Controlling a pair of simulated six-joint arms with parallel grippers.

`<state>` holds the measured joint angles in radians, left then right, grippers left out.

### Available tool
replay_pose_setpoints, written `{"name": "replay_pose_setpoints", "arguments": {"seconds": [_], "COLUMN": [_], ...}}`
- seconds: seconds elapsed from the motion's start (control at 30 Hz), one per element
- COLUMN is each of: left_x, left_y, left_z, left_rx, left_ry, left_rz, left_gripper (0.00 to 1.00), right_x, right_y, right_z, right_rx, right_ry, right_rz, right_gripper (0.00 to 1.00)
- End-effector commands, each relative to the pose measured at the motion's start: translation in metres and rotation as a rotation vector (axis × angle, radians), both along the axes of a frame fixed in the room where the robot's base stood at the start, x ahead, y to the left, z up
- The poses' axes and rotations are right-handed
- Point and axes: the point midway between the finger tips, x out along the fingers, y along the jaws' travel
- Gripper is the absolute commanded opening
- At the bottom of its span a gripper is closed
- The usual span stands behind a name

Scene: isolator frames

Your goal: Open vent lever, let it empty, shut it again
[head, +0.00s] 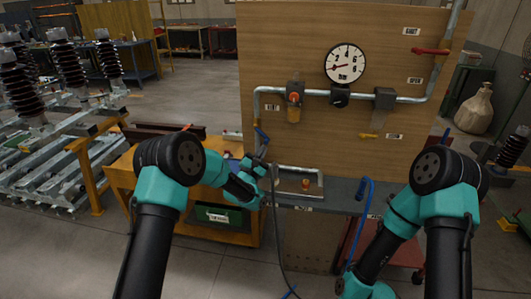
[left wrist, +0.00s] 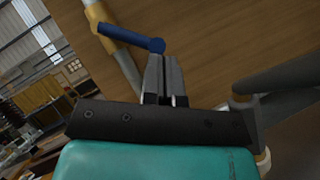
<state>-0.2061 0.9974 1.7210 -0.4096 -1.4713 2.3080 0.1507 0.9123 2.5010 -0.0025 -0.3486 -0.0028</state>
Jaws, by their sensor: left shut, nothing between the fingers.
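A blue lever (head: 261,134) sits at the lower end of the pipe on the left of the wooden board. My left gripper (head: 262,155) is shut and empty just below it. In the left wrist view the closed fingertips (left wrist: 163,58) are right beside the blue lever (left wrist: 143,42), close to its rounded end; I cannot tell whether they touch. A red lever (head: 432,52) at the upper right lies roughly level between two small labels. A yellow lever (head: 368,136) sits lower on the board. A round white gauge (head: 346,64) has its needle pointing left.
A grey pipe (head: 410,99) crosses the wooden board (head: 300,30), with a filter unit (head: 294,101) under it. A grey bench top (head: 335,190) stands below, with a blue hose (head: 365,215) at its right. An orange cart (head: 185,225) stands at the left.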

Motion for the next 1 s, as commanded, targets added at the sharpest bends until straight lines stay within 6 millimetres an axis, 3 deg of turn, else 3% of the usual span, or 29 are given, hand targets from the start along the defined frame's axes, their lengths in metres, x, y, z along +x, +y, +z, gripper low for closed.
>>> {"name": "replay_pose_setpoints", "arguments": {"seconds": [1.0], "left_x": [-0.0024], "left_y": [-0.0020], "left_z": [0.0087], "left_rx": [0.006], "left_ry": [-0.001], "left_rz": [0.015], "left_gripper": [0.00], "right_x": [0.0001], "right_y": [0.0002], "right_z": [0.0001], "right_rx": [0.000], "right_ry": [0.000], "right_rz": [0.000], "right_gripper": [0.00]}}
